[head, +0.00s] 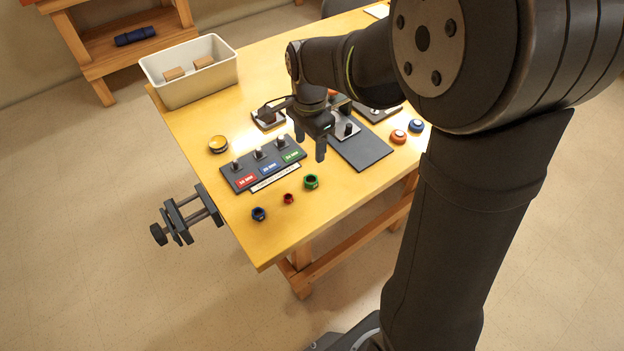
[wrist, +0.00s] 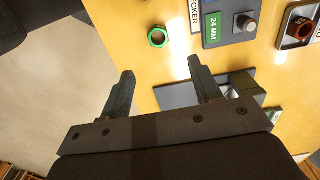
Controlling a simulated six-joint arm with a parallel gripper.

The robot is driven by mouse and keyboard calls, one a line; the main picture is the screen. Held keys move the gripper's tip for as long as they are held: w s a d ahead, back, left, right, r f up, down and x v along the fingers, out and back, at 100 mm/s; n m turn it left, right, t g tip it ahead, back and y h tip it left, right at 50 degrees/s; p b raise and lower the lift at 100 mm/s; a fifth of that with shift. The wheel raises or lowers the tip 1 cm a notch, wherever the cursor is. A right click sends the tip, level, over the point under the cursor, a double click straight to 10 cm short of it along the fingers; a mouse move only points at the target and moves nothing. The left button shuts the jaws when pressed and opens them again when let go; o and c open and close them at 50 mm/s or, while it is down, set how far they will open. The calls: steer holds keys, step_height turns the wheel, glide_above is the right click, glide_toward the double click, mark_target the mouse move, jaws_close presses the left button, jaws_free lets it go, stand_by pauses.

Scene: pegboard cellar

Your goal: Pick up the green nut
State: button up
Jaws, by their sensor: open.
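The green nut (head: 311,181) lies flat on the yellow wooden table, near its front edge. It is a green ring with an open middle and shows in the wrist view (wrist: 158,38) at the top, beyond my fingertips. My gripper (head: 309,148) is open and empty, fingers pointing down. It hangs above the table, behind the green nut and apart from it.
A red nut (head: 289,198) and a blue nut (head: 259,214) lie left of the green one. Behind them is a dark checker board (head: 246,184) with upright posts. A dark plate with a post (head: 362,152) lies right of my gripper. A vise (head: 183,222) juts from the table's left edge.

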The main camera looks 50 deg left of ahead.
mark_target(311, 176)
step_height(311, 176, down, 12)
steer(key=shift+d+f, duration=0.1)
steer(key=shift+d, duration=0.05)
stand_by(0.4)
steer(key=shift+c, duration=0.5)
steer(key=c, duration=1)
